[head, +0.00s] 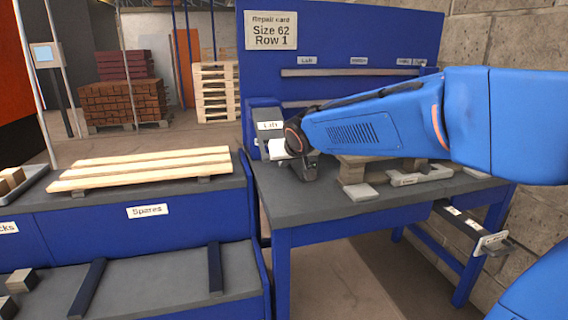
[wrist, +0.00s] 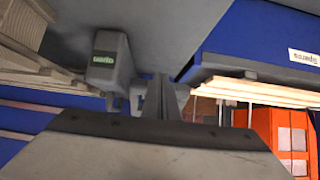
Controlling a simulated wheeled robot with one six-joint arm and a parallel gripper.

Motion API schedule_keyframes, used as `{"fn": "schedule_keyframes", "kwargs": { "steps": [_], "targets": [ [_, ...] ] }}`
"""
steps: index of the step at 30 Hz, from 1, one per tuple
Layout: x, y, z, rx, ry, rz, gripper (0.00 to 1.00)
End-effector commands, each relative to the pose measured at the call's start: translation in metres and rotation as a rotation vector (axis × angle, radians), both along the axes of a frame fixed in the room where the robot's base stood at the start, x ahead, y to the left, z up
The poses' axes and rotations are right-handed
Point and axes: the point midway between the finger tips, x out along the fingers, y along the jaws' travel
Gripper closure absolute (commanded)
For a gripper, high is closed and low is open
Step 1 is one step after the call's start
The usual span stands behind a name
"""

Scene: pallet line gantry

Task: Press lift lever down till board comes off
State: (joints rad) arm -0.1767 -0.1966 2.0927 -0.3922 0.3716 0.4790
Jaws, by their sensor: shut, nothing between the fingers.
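The lift unit (head: 266,114), grey with a "Lift" label, stands at the left end of the blue bench in the head view. My gripper (head: 306,174) is low beside its front right side, close over the bench top. In the wrist view my gripper (wrist: 165,100) shows as dark fingers closed together and empty. The lift lever cannot be clearly made out; my wrist covers that area, and I cannot tell whether the fingers touch it. A wooden pallet (head: 352,172) sits on the bench, partly hidden behind my arm; it also shows in the wrist view (wrist: 25,65).
A grey block with a green label (wrist: 108,62) is left of the fingers in the wrist view. Spare boards (head: 140,172) lie on the left counter. A repair card (head: 271,30) reads "Size 62 Row 1".

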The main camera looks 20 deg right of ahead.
Motion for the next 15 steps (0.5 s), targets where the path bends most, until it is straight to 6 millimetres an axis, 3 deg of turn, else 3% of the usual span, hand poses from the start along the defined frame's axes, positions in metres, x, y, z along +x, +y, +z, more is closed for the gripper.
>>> {"fn": "schedule_keyframes", "kwargs": {
  "steps": [15],
  "targets": [
    [-0.066, 0.000, 0.032, -0.001, -0.002, 0.002, 1.00]
  ]
}}
